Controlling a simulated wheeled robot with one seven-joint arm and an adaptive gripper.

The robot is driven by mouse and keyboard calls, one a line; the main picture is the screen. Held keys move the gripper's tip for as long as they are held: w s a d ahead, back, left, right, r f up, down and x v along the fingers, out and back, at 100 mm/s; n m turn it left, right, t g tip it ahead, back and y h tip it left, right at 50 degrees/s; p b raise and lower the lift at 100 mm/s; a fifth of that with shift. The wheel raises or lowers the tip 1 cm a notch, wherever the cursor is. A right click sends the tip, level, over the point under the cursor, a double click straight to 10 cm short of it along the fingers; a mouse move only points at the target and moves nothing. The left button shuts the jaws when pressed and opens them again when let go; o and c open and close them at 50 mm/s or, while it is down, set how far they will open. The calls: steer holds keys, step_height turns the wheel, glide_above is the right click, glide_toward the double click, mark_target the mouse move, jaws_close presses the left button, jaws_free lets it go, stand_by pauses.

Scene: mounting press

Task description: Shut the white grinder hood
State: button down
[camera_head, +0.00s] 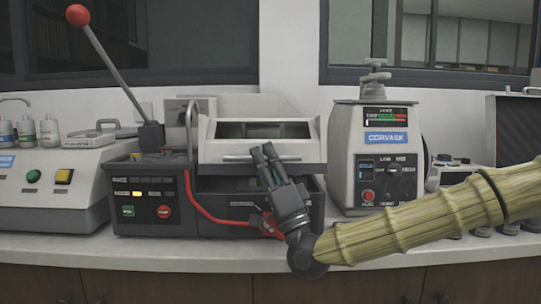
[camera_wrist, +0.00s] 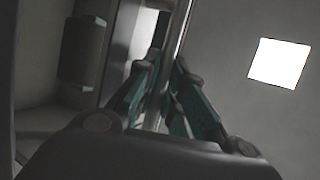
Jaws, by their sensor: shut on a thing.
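The white grinder hood (camera_head: 208,150) with its dark window sits on the dark machine base (camera_head: 228,190) in the middle of the head view. A dark gap shows below the hood's front edge, so it looks raised at the front. A thin bar handle (camera_head: 236,157) runs along that front. My gripper (camera_head: 266,152) reaches up to the handle from the lower right. In the wrist view my gripper (camera_wrist: 168,75) is shut on the metal handle bar (camera_wrist: 178,40), which passes between its green-padded fingers. The hood's hinge is not clear.
A lever with a red ball (camera_head: 78,15) rises left of the hood. A red hose (camera_head: 190,200) curves across the base. A white Corvask machine (camera_head: 350,150) stands close on the right, and a white button unit (camera_head: 50,185) on the left. The counter's front strip (camera_head: 180,252) is clear.

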steer(key=shift+s+f+b, duration=0.15)
steer(key=shift+f+b, duration=0.1)
steer(key=shift+f, duration=0.3)
steer(key=shift+s+f+b, duration=0.15)
steer(key=shift+f+b, duration=0.05)
steer(key=shift+f, duration=0.3)
steer(key=c, duration=1.8)
jaws_free()
steer(key=shift+o, duration=0.2)
steer(key=shift+s+d+f, duration=0.1)
steer(key=v, duration=1.1)
steer(key=shift+s+f, duration=0.2)
steer(key=shift+f, duration=0.1)
steer(key=shift+d, duration=0.15)
